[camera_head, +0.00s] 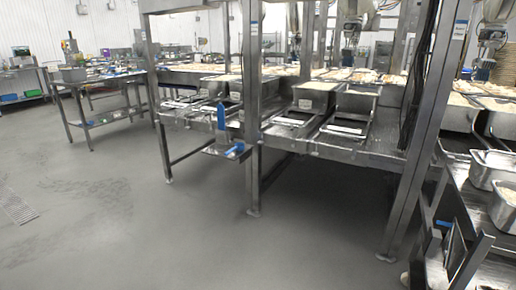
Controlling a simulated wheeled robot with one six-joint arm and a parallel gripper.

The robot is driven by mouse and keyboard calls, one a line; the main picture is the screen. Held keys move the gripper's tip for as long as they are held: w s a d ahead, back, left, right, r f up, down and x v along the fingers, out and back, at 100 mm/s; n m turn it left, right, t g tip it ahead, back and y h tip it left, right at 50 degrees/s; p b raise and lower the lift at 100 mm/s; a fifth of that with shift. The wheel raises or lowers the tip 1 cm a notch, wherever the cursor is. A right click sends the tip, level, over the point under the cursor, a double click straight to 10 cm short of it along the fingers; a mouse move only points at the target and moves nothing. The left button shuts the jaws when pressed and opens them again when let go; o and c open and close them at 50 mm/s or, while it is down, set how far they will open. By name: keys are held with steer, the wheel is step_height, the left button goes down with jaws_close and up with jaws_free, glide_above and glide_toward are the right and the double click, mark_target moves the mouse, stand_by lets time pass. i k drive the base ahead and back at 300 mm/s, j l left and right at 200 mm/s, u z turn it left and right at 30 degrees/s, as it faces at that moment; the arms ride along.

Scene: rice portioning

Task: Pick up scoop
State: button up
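A small metal holder (216,149) is fixed low at the front of the steel frame, left of the middle. An upright blue piece (221,116) stands at it, and a second blue piece (235,149) lies low at its right side. They look like handles, possibly of the scoop, but they are too small for me to tell a scoop's shape. My gripper is not in view, and nothing is seen touching the blue pieces.
A steel workstation frame with posts (253,100) holds metal bins (316,96) and trays. Metal pans (493,168) stand on a shelf at the right. A steel table (100,78) stands at the left. The grey floor (150,225) in front is clear.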

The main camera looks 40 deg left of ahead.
mark_target(240, 146)
steer(key=i+j, duration=0.15)
steer(key=j, duration=0.35)
steer(key=i+j+u, duration=0.1)
steer(key=j, duration=0.45)
steer(key=i+j, duration=0.3)
steer(key=j, duration=0.2)
steer(key=i+j+u, duration=0.1)
steer(key=j, duration=0.4)
steer(key=i+j, duration=0.3)
steer(key=j, duration=0.2)
steer(key=i+j+u, duration=0.1)
steer(key=j, duration=0.4)
steer(key=i+j, duration=0.3)
steer(key=j, duration=0.2)
steer(key=i+j+u, duration=0.15)
steer(key=j, duration=0.3)
steer(key=i, duration=0.1)
